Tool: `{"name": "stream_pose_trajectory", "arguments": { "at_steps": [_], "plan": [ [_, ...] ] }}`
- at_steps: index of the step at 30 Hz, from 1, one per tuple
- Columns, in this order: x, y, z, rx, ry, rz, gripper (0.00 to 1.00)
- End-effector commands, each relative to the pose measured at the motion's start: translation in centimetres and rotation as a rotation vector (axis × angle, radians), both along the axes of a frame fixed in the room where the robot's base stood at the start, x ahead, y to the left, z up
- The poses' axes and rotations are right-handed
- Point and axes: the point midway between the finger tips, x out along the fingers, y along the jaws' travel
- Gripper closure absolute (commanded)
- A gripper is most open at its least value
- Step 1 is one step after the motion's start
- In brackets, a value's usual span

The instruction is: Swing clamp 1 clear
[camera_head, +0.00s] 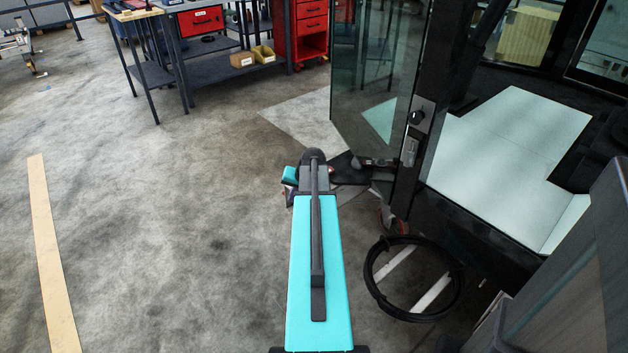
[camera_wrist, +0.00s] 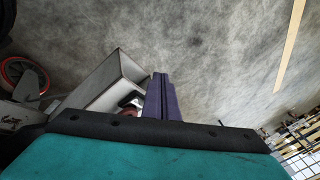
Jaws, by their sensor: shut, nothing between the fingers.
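My gripper (camera_wrist: 161,96) shows in the wrist view as two purple fingers held together, with nothing between them. The fingers are beside the open end of a light grey trolley beam (camera_wrist: 119,70). A small dark and reddish part (camera_wrist: 131,108) shows by the beam end, partly hidden by my wrist; I cannot tell if it is clamp 1. In the head view my teal arm hides most of the gripper. A dark fitting (camera_head: 375,163) sits right of my wrist at the cab's foot; I cannot tell whether it belongs to clamp 1.
The cab's glass door (camera_head: 365,85) and dark post stand close on the right. A red-rimmed wheel (camera_wrist: 15,75) is at left in the wrist view. A black hose coil (camera_head: 380,290) lies on the floor. A workbench (camera_head: 225,70) stands at the back; the left floor is mostly clear.

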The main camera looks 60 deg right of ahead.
Motion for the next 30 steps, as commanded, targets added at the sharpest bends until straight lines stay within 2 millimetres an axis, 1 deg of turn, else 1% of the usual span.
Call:
{"name": "stream_pose_trajectory", "arguments": {
  "at_steps": [1, 3, 6, 9, 12, 15, 17, 30],
  "plan": [
    [-1.1, -2.4, 0.8, -0.016, -0.02, -0.036, 1.0],
    [-2.5, -5.0, 2.3, -0.034, -0.046, -0.078, 1.0],
    [-4.6, -8.2, 4.2, -0.06, -0.077, -0.132, 1.0],
    [-6.4, -10.6, 5.9, -0.081, -0.102, -0.173, 1.0],
    [-7.6, -12.1, 7.0, -0.096, -0.119, -0.2, 1.0],
    [-8.4, -12.9, 7.6, -0.103, -0.126, -0.215, 1.0],
    [-8.5, -13.0, 7.8, -0.104, -0.127, -0.218, 1.0],
    [-8.4, -13.1, 7.5, -0.104, -0.127, -0.218, 1.0]
  ]
}}
